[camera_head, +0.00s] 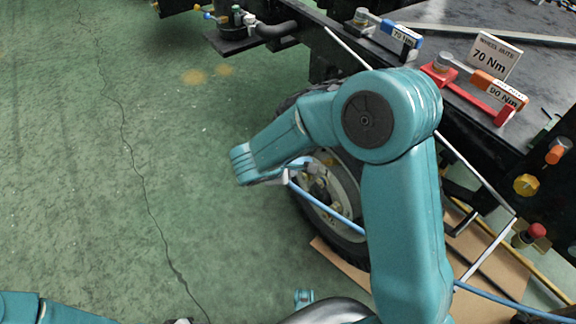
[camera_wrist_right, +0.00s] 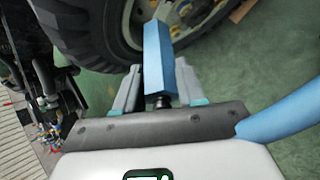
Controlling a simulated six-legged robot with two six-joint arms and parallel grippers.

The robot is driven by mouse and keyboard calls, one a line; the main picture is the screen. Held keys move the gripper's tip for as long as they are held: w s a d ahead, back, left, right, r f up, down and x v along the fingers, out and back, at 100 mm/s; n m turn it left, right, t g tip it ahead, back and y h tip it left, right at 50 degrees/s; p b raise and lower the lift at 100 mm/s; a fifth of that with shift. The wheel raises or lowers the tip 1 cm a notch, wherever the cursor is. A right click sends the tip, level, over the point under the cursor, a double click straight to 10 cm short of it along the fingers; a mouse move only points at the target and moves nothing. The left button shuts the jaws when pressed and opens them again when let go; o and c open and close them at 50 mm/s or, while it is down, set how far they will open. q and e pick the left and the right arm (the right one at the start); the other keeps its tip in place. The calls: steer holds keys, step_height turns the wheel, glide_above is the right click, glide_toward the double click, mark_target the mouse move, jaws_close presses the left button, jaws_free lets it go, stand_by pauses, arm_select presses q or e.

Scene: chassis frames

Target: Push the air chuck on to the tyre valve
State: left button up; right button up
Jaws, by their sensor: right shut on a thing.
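My right gripper (camera_head: 284,177) is beside the wheel in the head view, mostly hidden behind my own wrist.
A dark chassis frame and bench (camera_head: 450,28) fill the upper right, with torque wrenches and a "70 Nm" sign (camera_head: 488,56). Cardboard (camera_head: 345,262) lies under the wheel. The green floor (camera_head: 90,150) at left is clear.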

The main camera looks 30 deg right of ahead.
steer(key=shift+f+b, duration=0.1)
steer(key=shift+b, duration=0.35)
steer(key=d+f+b, duration=0.2)
steer(key=d+b, duration=0.1)
steer(key=shift+w+d+f, duration=0.2)
steer(key=shift+d+f, duration=0.05)
steer(key=shift+d+f+b, duration=0.3)
steer(key=shift+d+b, duration=0.1)
steer(key=shift+d, duration=0.2)
steer(key=shift+b, duration=0.75)
stand_by(0.9)
steer(key=shift+w+d+f+b, duration=0.1)
steer(key=shift+d+f+b, duration=0.45)
steer(key=shift+d+b, duration=0.2)
steer(key=shift+w+d+f+b, duration=0.1)
steer(key=shift+d+f+b, duration=0.5)
steer(key=shift+d, duration=0.2)
steer(key=o, duration=1.2)
steer(key=shift+r, duration=0.1)
